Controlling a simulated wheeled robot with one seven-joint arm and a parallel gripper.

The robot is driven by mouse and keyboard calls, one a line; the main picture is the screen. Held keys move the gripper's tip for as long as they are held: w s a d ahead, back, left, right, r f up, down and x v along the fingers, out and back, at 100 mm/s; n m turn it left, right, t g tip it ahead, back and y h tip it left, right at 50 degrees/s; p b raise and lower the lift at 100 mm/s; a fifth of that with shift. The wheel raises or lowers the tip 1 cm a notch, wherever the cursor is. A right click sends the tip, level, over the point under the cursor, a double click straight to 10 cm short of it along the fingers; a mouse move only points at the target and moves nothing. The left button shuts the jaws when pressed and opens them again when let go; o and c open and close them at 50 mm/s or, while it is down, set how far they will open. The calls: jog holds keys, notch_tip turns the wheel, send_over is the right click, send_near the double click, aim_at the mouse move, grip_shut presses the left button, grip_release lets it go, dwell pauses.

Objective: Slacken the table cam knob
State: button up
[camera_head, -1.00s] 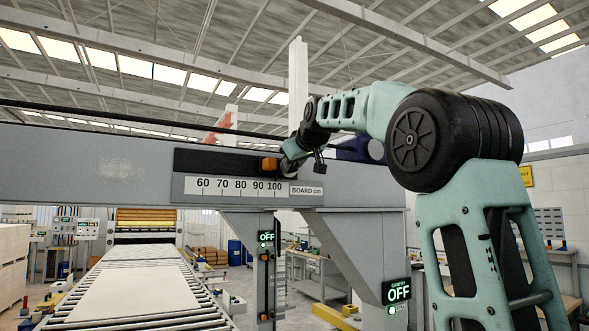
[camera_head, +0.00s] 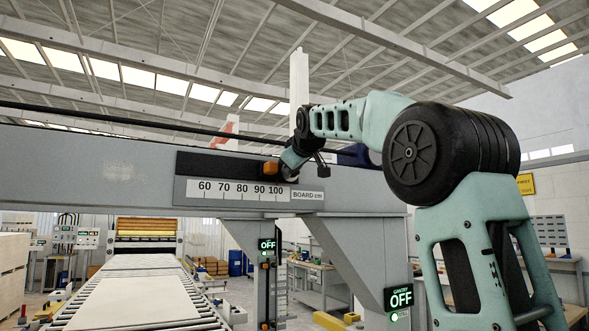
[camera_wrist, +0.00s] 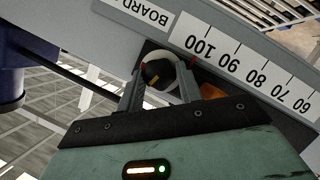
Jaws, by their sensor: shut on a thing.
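The cam knob (camera_wrist: 158,73) is a dark round knob with a yellow mark, beside the 100 end of the board scale (camera_wrist: 240,62). In the wrist view my gripper (camera_wrist: 160,80) has its two fingers on either side of the knob and is shut on it. In the head view my gripper (camera_head: 287,170) is at the right end of the dark slot above the scale (camera_head: 240,192), and it hides the knob there. An orange block (camera_head: 270,167) sits just left of my gripper; it also shows in the wrist view (camera_wrist: 212,91).
The grey gantry beam (camera_head: 90,165) runs across the view. A roller conveyor (camera_head: 130,290) with a pale board lies below it. Two displays read OFF, one on a post (camera_head: 267,245) and one at the right leg (camera_head: 398,298). A dark blue cylinder (camera_wrist: 12,75) is near the wrist.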

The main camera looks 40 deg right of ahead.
jog(key=o, duration=1)
jog(key=b+v, duration=0.5)
jog(key=v, duration=1.2)
jog(key=shift+s+a, duration=0.1)
jog(key=shift+s, duration=0.1)
